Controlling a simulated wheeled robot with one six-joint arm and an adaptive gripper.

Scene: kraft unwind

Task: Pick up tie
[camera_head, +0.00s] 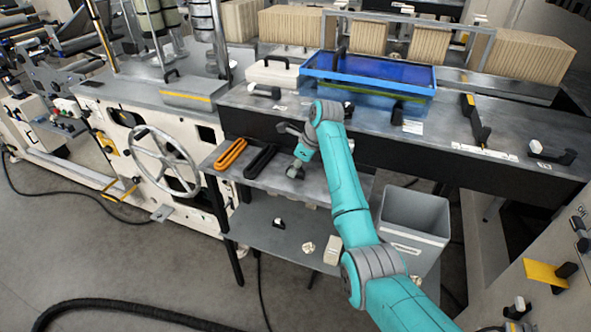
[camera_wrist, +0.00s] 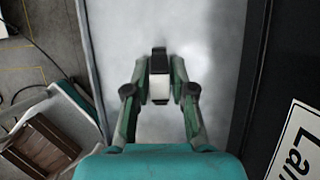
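My gripper (camera_wrist: 160,66) points down at a grey metal shelf (camera_wrist: 115,40). In the wrist view its two fingers stand apart, one on each side of a small black and white piece (camera_wrist: 160,88), with narrow gaps visible. I cannot tell whether this piece is the tie. In the head view my gripper (camera_head: 295,171) is over the right half of the shelf (camera_head: 265,182), and the piece is hidden or too small to make out. An orange loop (camera_head: 231,154) and a black loop (camera_head: 261,161) lie side by side on the shelf, left of my gripper.
A long counter (camera_head: 350,120) behind the shelf carries a blue tray (camera_head: 368,75) and small black items. A grey bin (camera_head: 413,222) stands to the right. A lower shelf (camera_head: 265,222) holds small pieces. A handwheel (camera_head: 165,160) is on the left.

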